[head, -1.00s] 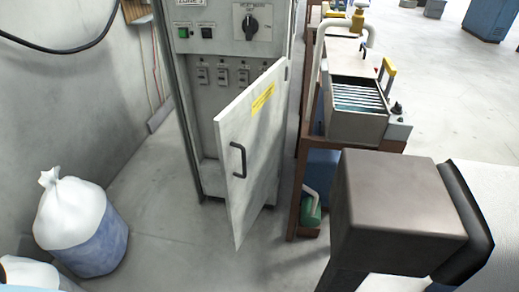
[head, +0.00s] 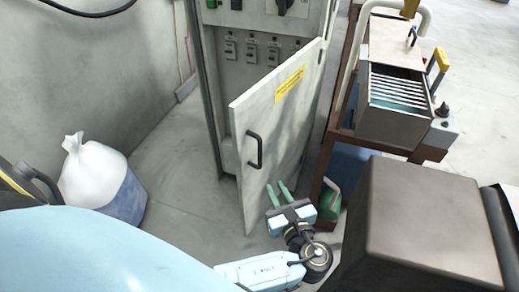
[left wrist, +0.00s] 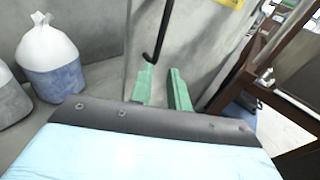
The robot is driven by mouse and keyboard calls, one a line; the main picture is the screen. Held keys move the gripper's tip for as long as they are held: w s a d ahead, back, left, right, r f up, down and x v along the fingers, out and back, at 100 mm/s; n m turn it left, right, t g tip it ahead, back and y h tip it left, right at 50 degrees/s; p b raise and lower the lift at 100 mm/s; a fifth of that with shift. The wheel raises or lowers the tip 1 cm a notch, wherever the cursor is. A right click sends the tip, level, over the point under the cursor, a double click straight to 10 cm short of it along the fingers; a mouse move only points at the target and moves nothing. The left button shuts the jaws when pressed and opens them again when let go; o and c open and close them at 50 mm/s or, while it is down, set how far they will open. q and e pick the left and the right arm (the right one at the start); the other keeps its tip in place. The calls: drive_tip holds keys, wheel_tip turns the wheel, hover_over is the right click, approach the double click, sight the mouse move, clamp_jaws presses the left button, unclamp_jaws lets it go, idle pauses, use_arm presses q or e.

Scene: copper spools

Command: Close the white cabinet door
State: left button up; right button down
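The white cabinet door (head: 282,128) stands partly open, hinged at its right side, with a black handle (head: 254,150) near its free left edge and a yellow label. The grey cabinet (head: 262,52) behind it shows several switches inside the opening. My left gripper (head: 278,189) has two green fingers spread apart and empty, in front of the lower part of the door, below and right of the handle. In the left wrist view the fingers (left wrist: 164,80) point at the door, and the handle (left wrist: 161,34) is just beyond them. Whether they touch the door is unclear. My right gripper is not in view.
A brown rack (head: 345,130) with a grey box of plates (head: 397,105) stands close to the right of the door. A white and blue sack (head: 100,180) sits on the floor at left by the wall. The floor between sack and cabinet is clear.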

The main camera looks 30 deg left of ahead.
sight(261, 151)
use_arm(q)
drive_tip(key=shift+y, duration=0.6)
drive_tip(key=r+x, duration=0.1)
drive_tip(key=x, duration=0.3)
drive_tip(key=r+x, duration=0.1)
drive_tip(key=x, duration=0.3)
drive_tip(key=r+x, duration=0.1)
drive_tip(key=x, duration=0.4)
drive_tip(key=shift+w, duration=0.1)
drive_tip(key=shift+d, duration=0.1)
clamp_jaws()
